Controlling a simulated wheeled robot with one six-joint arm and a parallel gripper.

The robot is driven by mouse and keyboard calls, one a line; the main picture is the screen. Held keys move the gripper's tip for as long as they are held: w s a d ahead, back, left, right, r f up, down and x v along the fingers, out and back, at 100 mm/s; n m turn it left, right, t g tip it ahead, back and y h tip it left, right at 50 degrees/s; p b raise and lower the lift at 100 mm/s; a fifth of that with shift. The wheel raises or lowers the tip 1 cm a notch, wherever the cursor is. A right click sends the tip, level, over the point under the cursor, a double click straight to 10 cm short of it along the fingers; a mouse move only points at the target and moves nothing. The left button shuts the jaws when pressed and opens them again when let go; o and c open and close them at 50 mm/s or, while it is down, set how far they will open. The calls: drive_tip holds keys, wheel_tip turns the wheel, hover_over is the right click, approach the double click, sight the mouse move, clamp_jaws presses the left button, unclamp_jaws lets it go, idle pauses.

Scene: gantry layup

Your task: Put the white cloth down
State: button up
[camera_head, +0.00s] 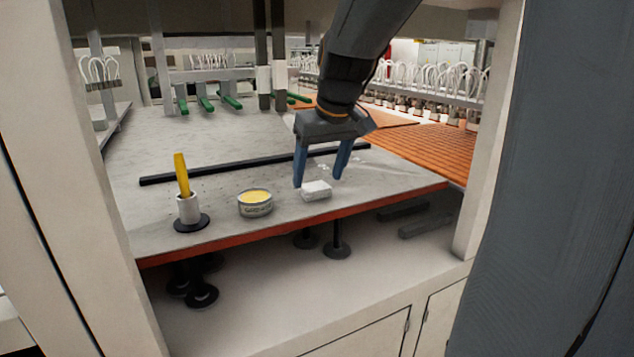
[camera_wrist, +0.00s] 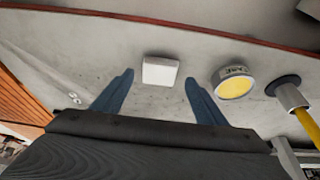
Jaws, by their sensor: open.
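The white cloth (camera_head: 316,190) is a small folded block lying on the grey table (camera_head: 222,222) near its front edge. It also shows in the wrist view (camera_wrist: 160,71), just beyond the fingertips and between their lines. My gripper (camera_head: 318,183) has two blue fingers spread apart, with nothing between them. In the wrist view the open fingers (camera_wrist: 158,76) stand on either side of the cloth's line, apart from it. I cannot tell the exact height of the fingertips above the table.
Left of the cloth stands a round tin (camera_head: 255,204) with yellow content. Further left a yellow-handled tool (camera_head: 182,175) stands in a white holder (camera_head: 188,209). A black bar (camera_head: 215,168) lies behind them. Small white bits (camera_wrist: 73,97) lie on the table. An orange ribbed surface (camera_head: 437,150) is at right.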

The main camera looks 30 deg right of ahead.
drive_tip(key=b+v, duration=0.1)
drive_tip(key=v, duration=0.8)
drive_tip(key=shift+s, duration=0.15)
